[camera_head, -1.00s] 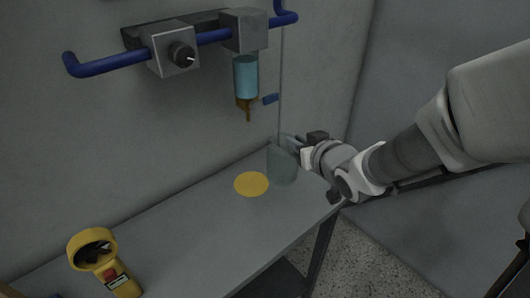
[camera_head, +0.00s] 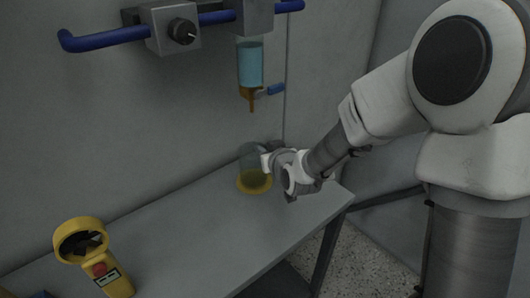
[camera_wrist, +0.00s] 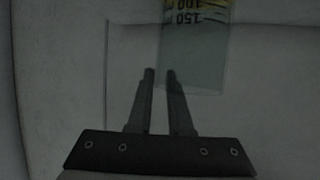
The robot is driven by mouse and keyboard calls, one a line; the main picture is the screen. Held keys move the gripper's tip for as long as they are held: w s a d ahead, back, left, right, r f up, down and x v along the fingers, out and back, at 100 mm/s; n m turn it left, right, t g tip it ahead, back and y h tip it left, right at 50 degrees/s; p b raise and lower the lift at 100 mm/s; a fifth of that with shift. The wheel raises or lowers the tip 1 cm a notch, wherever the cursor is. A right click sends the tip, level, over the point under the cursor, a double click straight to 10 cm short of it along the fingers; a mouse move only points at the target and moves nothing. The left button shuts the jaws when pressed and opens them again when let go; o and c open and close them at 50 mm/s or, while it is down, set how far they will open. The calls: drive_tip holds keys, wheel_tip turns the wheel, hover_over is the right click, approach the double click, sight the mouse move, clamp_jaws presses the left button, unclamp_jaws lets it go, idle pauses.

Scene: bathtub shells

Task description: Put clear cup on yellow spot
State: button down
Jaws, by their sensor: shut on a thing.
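The clear cup (camera_head: 252,158) is over the yellow spot (camera_head: 243,185) on the table in the head view. Yellow shows through its lower part and around its base. I cannot tell whether its base touches the table. My gripper (camera_head: 266,163) reaches the cup from the right and is shut on its side wall. In the wrist view, the two fingers (camera_wrist: 160,73) sit close together at the edge of the cup (camera_wrist: 206,60). Printed measure marks and a yellow patch show at the top of that view.
A blue dispenser bottle (camera_head: 250,64) with a brown nozzle hangs on the wall above the cup, under a blue rail (camera_head: 105,38). A yellow handheld tool (camera_head: 98,262) lies at the table's near left. The middle of the grey table (camera_head: 190,235) is clear.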

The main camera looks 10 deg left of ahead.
drive_tip(key=shift+f, duration=0.1)
drive_tip(key=c, duration=0.8)
unclamp_jaws()
drive_tip(key=shift+f, duration=0.1)
drive_tip(key=shift+s+d+r, duration=0.15)
drive_tip(key=shift+s+r, duration=0.1)
drive_tip(key=v, duration=1.1)
drive_tip(key=shift+b, duration=0.35)
drive_tip(key=shift+s+d, duration=0.1)
drive_tip(key=shift+s, duration=0.1)
